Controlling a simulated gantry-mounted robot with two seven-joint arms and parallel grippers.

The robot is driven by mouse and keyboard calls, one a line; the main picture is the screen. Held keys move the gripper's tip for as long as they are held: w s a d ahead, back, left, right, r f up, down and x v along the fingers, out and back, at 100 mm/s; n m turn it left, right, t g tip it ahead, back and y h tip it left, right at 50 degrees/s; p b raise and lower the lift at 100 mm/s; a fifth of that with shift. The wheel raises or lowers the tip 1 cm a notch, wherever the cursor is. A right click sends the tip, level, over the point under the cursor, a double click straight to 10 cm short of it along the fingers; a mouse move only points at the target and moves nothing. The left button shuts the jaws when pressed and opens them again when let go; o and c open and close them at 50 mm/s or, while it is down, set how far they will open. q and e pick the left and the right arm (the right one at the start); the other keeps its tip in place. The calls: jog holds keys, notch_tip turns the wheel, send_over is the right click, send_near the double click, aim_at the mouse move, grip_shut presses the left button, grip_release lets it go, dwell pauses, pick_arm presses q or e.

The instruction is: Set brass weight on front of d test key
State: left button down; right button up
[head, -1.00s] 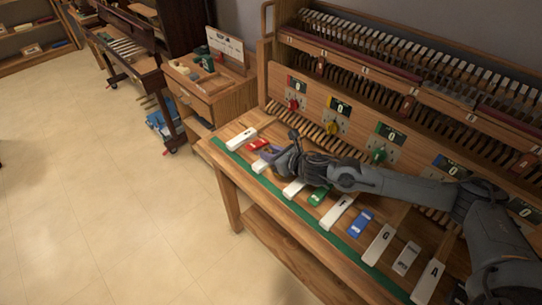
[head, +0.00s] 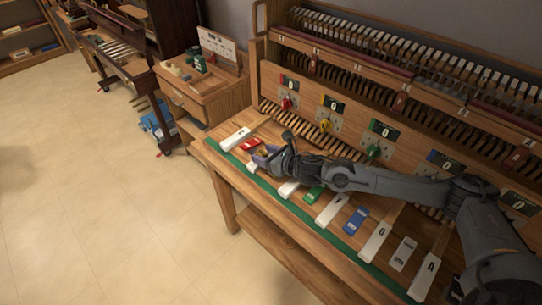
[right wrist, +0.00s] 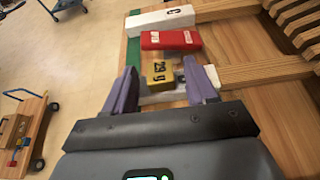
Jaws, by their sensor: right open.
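A small brass weight (right wrist: 159,73) marked "29 g" rests on the front part of a white key (right wrist: 165,97), just past the red key (right wrist: 170,39). That white key is the d test key by its place after C; its letter is hidden. Its front end also shows in the head view (head: 252,167). My right gripper (right wrist: 160,88) is open, with its purple fingers on either side of the weight and apart from it. In the head view the right gripper (head: 263,156) is low over the same key. My left gripper is out of view.
The white C key (head: 236,139) lies left of the red key. The green key (head: 314,194), blue key (head: 356,221) and G key (head: 376,242) lie to the right. A green strip (head: 280,204) runs along the bench front. Coloured knobs and counters stand behind.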

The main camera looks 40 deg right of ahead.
jog(key=shift+r, duration=0.3)
jog(key=shift+s, duration=0.4)
jog(key=p+v, duration=0.1)
jog(key=v, duration=1)
jog(key=shift+p, duration=0.3)
jog(key=shift+r, duration=0.1)
jog(key=shift+s+r, duration=0.1)
